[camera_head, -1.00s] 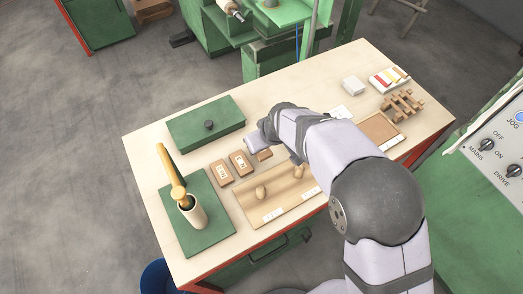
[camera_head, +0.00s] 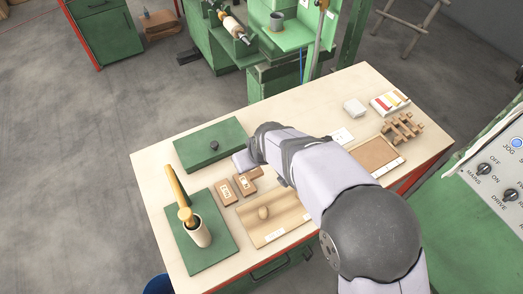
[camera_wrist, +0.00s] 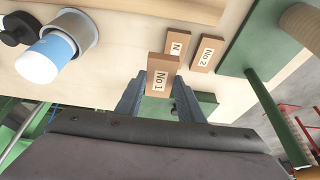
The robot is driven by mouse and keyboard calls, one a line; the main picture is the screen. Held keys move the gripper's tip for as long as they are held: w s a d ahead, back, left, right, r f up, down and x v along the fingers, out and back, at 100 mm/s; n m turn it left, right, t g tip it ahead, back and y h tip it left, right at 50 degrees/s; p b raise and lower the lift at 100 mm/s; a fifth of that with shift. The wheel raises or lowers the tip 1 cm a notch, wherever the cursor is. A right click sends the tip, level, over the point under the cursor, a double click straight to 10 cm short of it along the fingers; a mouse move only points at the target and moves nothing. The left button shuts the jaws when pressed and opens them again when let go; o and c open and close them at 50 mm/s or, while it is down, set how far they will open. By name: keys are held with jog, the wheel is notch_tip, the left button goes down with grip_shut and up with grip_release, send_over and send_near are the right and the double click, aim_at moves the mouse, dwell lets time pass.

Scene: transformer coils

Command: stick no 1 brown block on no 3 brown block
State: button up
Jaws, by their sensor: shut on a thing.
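My gripper (camera_wrist: 157,100) is shut on a brown block labelled No 1 (camera_wrist: 161,76), one finger at each side of it. Beyond it in the wrist view lies a brown block whose label shows only an N (camera_wrist: 176,44); the held block overlaps its lower edge, and I cannot tell whether they touch. A brown block labelled No 2 (camera_wrist: 207,54) lies beside that one, with a gap. In the head view the two labelled blocks (camera_head: 225,192) and (camera_head: 244,184) lie on the table, and my arm hides most of the gripper.
The green lidded box (camera_head: 209,146) stands behind the blocks. The green mat (camera_head: 208,252) with an upright tube (camera_head: 198,234) lies left. The wooden board (camera_head: 258,232) lies in front. Bare table shows around the blocks.

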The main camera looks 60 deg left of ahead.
jog(key=shift+s+d+f+p, duration=0.1)
jog(key=shift+s+f+p, duration=0.1)
jog(key=shift+s+p, duration=0.35)
jog(key=shift+s+d+f+p, duration=0.1)
jog(key=shift+s+f+p, duration=0.2)
jog(key=shift+s, duration=0.45)
jog(key=shift+f, duration=0.1)
jog(key=shift+f+b, duration=2)
jog(key=shift+f, duration=0.75)
jog(key=o, duration=1.5)
jog(key=shift+o, duration=0.2)
jog(key=shift+r, duration=0.2)
